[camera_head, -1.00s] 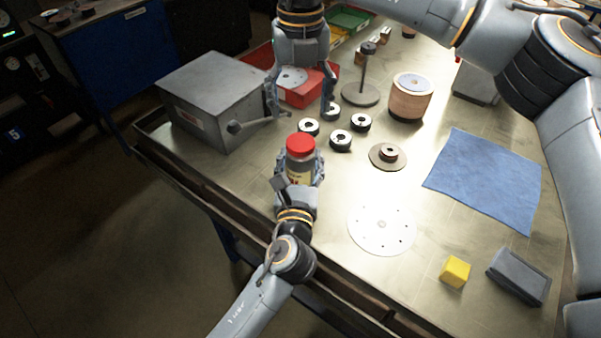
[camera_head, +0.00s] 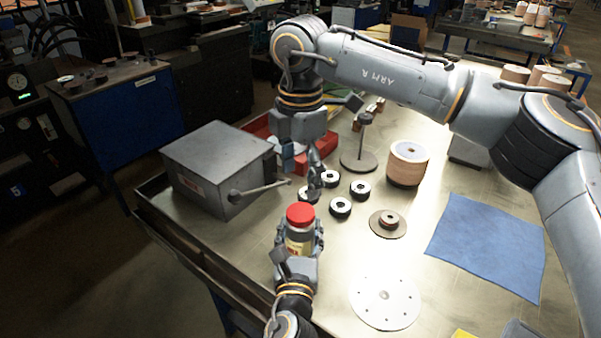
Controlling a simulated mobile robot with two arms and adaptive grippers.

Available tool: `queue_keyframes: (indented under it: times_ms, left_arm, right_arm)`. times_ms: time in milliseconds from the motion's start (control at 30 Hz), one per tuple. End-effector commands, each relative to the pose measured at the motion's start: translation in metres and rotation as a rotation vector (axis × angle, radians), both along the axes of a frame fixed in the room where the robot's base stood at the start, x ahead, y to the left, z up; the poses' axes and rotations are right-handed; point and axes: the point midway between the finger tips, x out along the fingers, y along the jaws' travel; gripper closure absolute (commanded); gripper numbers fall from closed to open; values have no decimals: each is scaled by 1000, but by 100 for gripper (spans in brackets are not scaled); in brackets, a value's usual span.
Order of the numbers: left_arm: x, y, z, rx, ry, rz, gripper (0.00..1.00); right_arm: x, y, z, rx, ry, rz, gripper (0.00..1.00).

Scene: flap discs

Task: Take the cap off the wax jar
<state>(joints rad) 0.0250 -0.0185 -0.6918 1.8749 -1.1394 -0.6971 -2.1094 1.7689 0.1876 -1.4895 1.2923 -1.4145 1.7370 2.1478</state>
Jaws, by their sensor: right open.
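The wax jar (camera_head: 297,246) is a small clear jar with a pale label, and its red cap (camera_head: 300,213) is on top. It is upright near the table's front left edge. My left gripper (camera_head: 298,230) comes from below with its fingers around the jar's body, shut on it. The cap is clear of those fingers. My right gripper (camera_head: 301,173) points down, open and empty, behind and above the cap in the picture, apart from it. Its fingers partly overlap the view of the black-and-white rings.
A grey metal box (camera_head: 215,165) with a lever (camera_head: 262,190) stands left of the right gripper. Several small rings (camera_head: 340,207) lie behind the jar. A spindle stand (camera_head: 360,158), copper spool (camera_head: 407,164), white disc (camera_head: 384,302) and blue cloth (camera_head: 488,245) lie to the right.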

Motion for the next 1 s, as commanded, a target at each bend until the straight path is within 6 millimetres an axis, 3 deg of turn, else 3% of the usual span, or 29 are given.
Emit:
queue_keyframes:
  times_ms: [100,300,467,800,1000]
  left_arm:
    - [0,0,0,0,1,0,100]
    - [0,0,0,0,1,0,100]
    - [0,0,0,0,1,0,100]
    - [0,0,0,0,1,0,100]
    - [0,0,0,0,1,0,100]
  right_arm:
    - [0,0,0,0,0,-189,30]
    - [0,0,-1,1,0,-366,30]
    - [0,0,-12,-1,1,-395,30]
    - [0,0,-63,-1,1,-392,30]
    - [0,0,-78,-1,1,-392,30]
